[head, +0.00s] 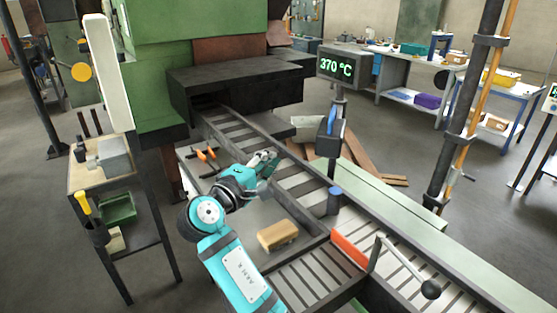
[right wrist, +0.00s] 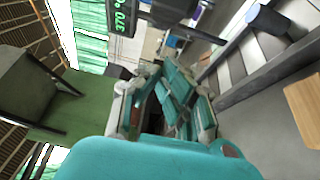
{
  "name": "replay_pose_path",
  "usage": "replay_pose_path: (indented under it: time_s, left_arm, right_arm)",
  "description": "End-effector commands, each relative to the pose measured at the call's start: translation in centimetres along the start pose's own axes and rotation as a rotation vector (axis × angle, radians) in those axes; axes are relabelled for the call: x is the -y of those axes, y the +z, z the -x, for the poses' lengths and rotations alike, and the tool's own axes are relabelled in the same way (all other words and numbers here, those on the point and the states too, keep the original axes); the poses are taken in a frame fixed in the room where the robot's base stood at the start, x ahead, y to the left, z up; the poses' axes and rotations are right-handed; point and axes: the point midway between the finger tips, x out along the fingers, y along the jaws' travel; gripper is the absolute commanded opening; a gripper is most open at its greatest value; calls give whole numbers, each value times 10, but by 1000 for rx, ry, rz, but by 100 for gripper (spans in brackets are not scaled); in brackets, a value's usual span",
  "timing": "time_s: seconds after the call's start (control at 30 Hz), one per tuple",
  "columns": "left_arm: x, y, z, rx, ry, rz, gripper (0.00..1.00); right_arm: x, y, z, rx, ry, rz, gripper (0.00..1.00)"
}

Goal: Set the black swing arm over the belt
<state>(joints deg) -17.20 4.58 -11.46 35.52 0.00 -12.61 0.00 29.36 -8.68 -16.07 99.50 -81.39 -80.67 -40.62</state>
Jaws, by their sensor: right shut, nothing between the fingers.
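The slatted belt (head: 297,183) runs from the dark furnace mouth down to the lower right, between dark side rails. My right gripper (head: 268,160) is shut and empty, above the near side of the belt and up-left of the post. Its fingers (right wrist: 175,100) fill the middle of the right wrist view. My left gripper is not in view.
A tan block (head: 277,235) lies on the grey surface beside the belt. An orange plate (head: 350,250) and a lever with a black knob (head: 430,289) stand at the lower right. A temperature display (head: 343,66) stands behind the belt. A tool stand (head: 100,165) is at the left.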

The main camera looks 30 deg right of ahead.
Motion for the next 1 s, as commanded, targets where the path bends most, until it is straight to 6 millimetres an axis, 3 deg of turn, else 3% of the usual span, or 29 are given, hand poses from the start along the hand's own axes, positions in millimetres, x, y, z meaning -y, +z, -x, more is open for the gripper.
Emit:
replay_pose_path:
  time_s: [0.37, 0.6, 1.0]
  left_arm:
    - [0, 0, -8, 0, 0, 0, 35]
    - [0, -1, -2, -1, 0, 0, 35]
    - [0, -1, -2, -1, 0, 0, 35]
  right_arm:
    - [0, 2, -79, 1, 1, 1, 0]
    - [0, 33, -83, -2, 0, 1, 0]
    - [1, 38, -84, -2, -1, 2, 0]
